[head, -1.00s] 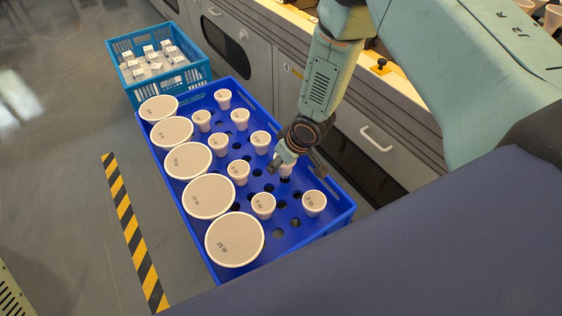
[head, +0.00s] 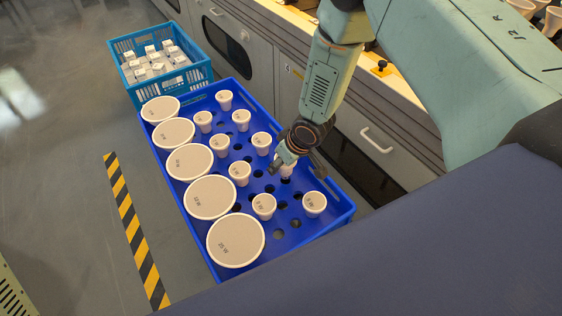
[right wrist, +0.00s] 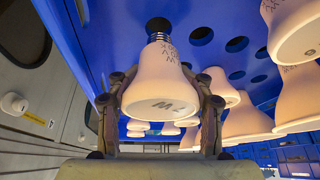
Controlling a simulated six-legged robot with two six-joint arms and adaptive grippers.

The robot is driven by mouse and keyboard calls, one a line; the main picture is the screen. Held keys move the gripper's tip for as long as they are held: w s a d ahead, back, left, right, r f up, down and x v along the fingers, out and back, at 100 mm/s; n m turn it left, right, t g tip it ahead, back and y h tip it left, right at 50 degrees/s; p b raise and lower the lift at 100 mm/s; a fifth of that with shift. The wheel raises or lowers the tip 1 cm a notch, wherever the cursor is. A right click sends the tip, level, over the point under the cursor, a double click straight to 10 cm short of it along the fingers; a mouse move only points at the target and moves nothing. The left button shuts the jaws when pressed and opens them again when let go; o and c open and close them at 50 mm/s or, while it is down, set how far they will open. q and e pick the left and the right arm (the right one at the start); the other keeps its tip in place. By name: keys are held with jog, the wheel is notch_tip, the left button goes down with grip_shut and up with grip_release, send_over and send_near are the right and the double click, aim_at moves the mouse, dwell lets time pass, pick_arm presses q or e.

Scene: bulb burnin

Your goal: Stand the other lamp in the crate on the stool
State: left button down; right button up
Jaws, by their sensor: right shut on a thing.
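The blue crate (head: 226,269) has a floor of round holes and holds several white lamps standing cap down, wide ones along its left side and small ones such as this lamp (head: 315,204) to the right. My right gripper (head: 281,164) is over the right side of the crate, shut on a small white lamp (head: 287,171). In the right wrist view the held lamp (right wrist: 160,92) sits between both fingers of the gripper (right wrist: 160,105), its cap toward a dark hole. I cannot tell how far the cap is in. The stool is hidden. My left gripper is not in view.
A lighter blue crate (head: 129,84) with several white boxes stands beyond the lamp crate. Grey cabinets with a handle (head: 376,139) run along the right. Striped tape (head: 137,235) marks the floor at left. Standing lamps are close to the held one.

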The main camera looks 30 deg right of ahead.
aim_at(281, 171)
jog(key=shift+f+b, duration=1.2)
jog(key=shift+f, duration=0.75)
jog(key=o, duration=1.4)
jog(key=shift+r, duration=0.1)
jog(key=shift+c, duration=0.2)
jog(key=v, duration=1.2)
jog(key=x, duration=1.2)
jog(key=shift+r, duration=0.2)
